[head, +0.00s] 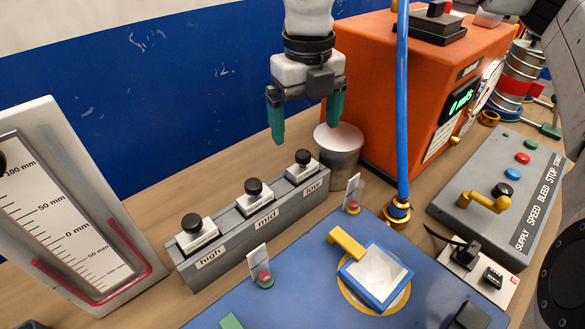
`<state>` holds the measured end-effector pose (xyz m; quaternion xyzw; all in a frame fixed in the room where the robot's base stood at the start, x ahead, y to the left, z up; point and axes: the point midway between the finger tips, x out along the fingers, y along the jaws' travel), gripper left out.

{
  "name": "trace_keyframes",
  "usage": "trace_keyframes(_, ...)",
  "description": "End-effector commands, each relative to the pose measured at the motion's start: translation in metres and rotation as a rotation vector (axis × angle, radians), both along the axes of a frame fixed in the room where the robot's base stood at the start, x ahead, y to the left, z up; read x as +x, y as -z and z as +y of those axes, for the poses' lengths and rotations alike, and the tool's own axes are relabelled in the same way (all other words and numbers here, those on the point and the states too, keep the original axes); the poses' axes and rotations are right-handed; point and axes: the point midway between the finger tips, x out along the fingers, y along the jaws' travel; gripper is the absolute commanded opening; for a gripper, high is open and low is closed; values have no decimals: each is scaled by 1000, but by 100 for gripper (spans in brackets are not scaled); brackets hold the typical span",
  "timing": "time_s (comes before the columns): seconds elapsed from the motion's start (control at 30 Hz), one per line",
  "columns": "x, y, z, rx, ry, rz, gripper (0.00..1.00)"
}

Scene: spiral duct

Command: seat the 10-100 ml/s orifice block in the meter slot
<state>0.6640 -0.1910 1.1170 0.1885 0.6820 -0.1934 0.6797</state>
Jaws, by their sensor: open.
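Three white orifice blocks with black knobs sit in a grey rack (240,245): one at "high" (197,233), one at "mid" (256,198) and one at "low" (303,167). The print on the blocks is too small to read, so I cannot tell which is 10-100 ml/s. My gripper (306,126) points down with green fingers apart and empty, above and behind the rack's "low" end. The orange meter box (400,105) has a green display reading about 0 ml/s.
A blue hose (402,110) rises right of my gripper. A manometer (70,210) stands left. A blue panel (315,285) with a yellow-handled valve is in front, a control box (500,185) at right.

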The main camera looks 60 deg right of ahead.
Motion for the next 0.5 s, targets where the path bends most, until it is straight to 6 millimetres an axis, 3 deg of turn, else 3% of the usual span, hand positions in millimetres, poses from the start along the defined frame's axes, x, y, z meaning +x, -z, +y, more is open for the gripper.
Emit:
trace_keyframes(0.2, 0, 30, 2, 6, -4, -1, 96)
trace_keyframes(0.5, 1, 55, 1, 9, -5, -2, 96)
